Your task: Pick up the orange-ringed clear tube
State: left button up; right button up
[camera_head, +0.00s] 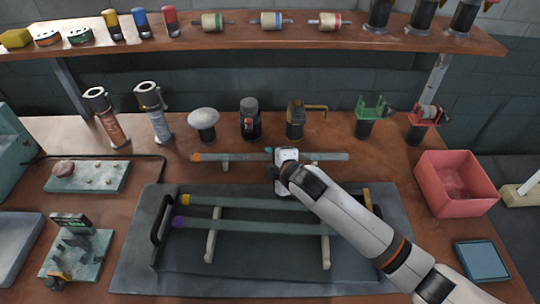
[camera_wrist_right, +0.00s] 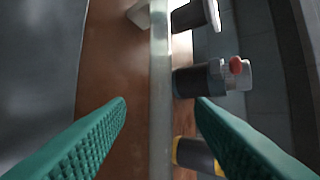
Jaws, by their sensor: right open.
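The orange-ringed clear tube (camera_head: 240,157) lies level, left to right, behind the dark tray, with its orange ring at the left end. It rests on small pale supports. My right gripper (camera_head: 285,166) is over the tube near its middle and hides part of it. In the right wrist view the tube (camera_wrist_right: 160,60) runs up the picture between the two green fingers of the open right gripper (camera_wrist_right: 161,100), with a gap on each side. The orange ring does not show there. My left gripper is not in view.
A yellow-ringed tube (camera_head: 240,202) and a purple-ringed tube (camera_head: 250,225) lie on pale supports on the dark tray (camera_head: 130,270). Several bottles and tools, including a black-and-red one (camera_head: 250,122), stand behind. A red bin (camera_head: 457,198) is at the right.

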aim_at(266, 158)
jog(key=x, duration=0.3)
jog(key=shift+w+f, duration=0.2)
jog(key=shift+w, duration=0.1)
grip_shut()
jog(key=shift+r, duration=0.1)
